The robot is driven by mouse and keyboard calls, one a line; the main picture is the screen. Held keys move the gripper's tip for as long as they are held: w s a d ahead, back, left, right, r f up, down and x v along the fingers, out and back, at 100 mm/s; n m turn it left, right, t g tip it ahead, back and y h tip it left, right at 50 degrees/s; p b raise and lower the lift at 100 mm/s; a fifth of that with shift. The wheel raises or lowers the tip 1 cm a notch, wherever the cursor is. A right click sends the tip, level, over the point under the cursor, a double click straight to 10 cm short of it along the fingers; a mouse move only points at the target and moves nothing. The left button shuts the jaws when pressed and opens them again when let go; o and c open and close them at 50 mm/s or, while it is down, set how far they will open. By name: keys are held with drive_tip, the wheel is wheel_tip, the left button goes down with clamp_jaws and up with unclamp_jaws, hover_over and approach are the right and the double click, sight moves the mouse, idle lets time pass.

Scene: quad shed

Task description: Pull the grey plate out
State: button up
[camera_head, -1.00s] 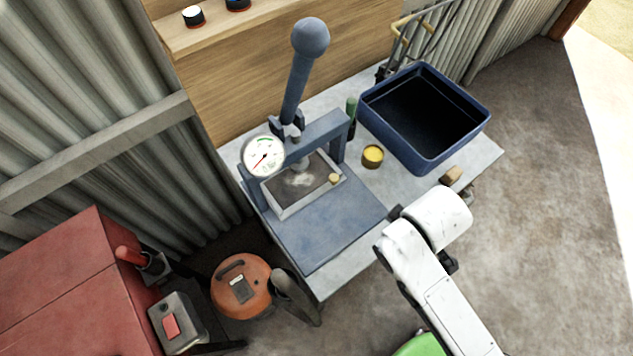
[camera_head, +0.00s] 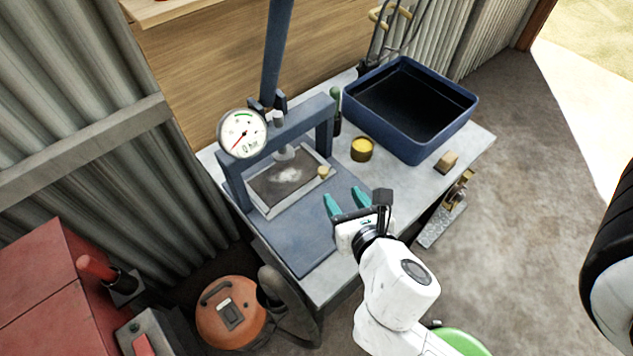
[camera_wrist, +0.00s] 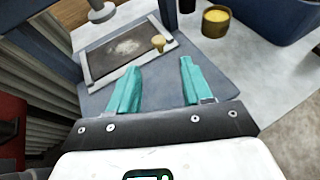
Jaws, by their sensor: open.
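The grey plate (camera_head: 264,187) is a flat rectangular tray with a pale rim and a dark inner face with a whitish smear. It lies on the blue bed under the press frame (camera_head: 285,141). A small brass knob (camera_head: 323,172) stands at its near right corner; the knob also shows in the wrist view (camera_wrist: 158,43). My gripper (camera_head: 346,198) is open and empty, its teal fingers pointing toward the plate. In the wrist view the fingers (camera_wrist: 158,80) are spread just short of the plate (camera_wrist: 106,51), apart from it and the knob.
A pressure gauge (camera_head: 242,134) and a long upright lever (camera_head: 276,60) are on the press. A yellow tin (camera_head: 361,149), a green-handled tool (camera_head: 336,112) and a large blue bin (camera_head: 430,149) stand to the right. An orange vacuum (camera_head: 232,312) is on the floor. The bed's front (camera_head: 310,245) is clear.

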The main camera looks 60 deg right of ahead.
sight(324, 172)
drive_tip(key=shift+w, duration=0.15)
drive_tip(key=shift+w+d+f, duration=0.1)
drive_tip(key=shift+w+d, duration=0.05)
drive_tip(key=shift+w, duration=0.1)
drive_tip(key=p+x, duration=0.1)
drive_tip(key=x, duration=0.9)
clamp_jaws()
